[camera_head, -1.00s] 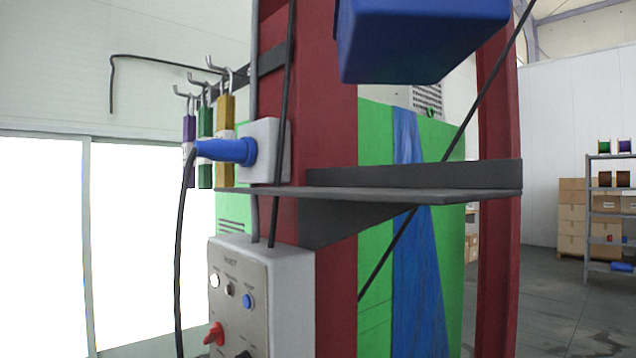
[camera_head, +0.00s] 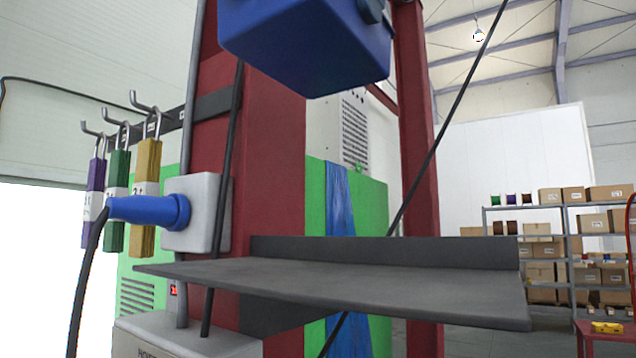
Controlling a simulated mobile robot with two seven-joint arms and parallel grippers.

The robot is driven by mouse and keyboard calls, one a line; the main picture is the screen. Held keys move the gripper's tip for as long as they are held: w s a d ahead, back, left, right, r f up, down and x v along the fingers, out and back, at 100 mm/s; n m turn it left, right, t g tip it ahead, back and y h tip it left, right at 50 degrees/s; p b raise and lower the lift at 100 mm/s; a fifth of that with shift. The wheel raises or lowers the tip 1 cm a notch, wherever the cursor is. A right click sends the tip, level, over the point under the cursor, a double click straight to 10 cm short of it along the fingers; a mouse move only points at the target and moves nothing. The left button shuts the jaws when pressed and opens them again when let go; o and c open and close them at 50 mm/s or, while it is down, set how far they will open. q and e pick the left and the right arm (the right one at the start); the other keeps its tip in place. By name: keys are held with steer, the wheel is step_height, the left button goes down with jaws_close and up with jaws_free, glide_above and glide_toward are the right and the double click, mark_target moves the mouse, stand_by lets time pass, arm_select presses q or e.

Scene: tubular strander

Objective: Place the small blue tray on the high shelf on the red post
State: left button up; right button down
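The small blue tray (camera_head: 300,50) is seen from below at the top of the head view, cut off by the upper edge. A dark finger of my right gripper (camera_head: 371,10) shows at the tray's right side, against its wall; the rest of the gripper is out of frame. The tray hangs in the air above the high shelf (camera_head: 370,285), apart from it. The shelf is a dark grey, empty plate with a raised back lip, fixed to the red post (camera_head: 287,150). My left gripper is not in view.
A blue plug (camera_head: 150,210) with a black cable sits in a grey socket box left of the shelf. Purple, green and yellow tags (camera_head: 145,190) hang from hooks. A dark cable runs diagonally behind the shelf. A control box (camera_head: 170,338) is below.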

steer(key=shift+w+f, duration=0.15)
steer(key=shift+f, duration=0.75)
step_height(320, 180, down, 18)
steer(key=shift+d+b, duration=0.15)
steer(key=shift+b, duration=0.15)
steer(key=shift+s, duration=0.2)
stand_by(0.3)
steer(key=shift+f, duration=0.1)
steer(key=c, duration=1.7)
jaws_free()
steer(key=o, duration=0.3)
steer(key=shift+o, duration=0.2)
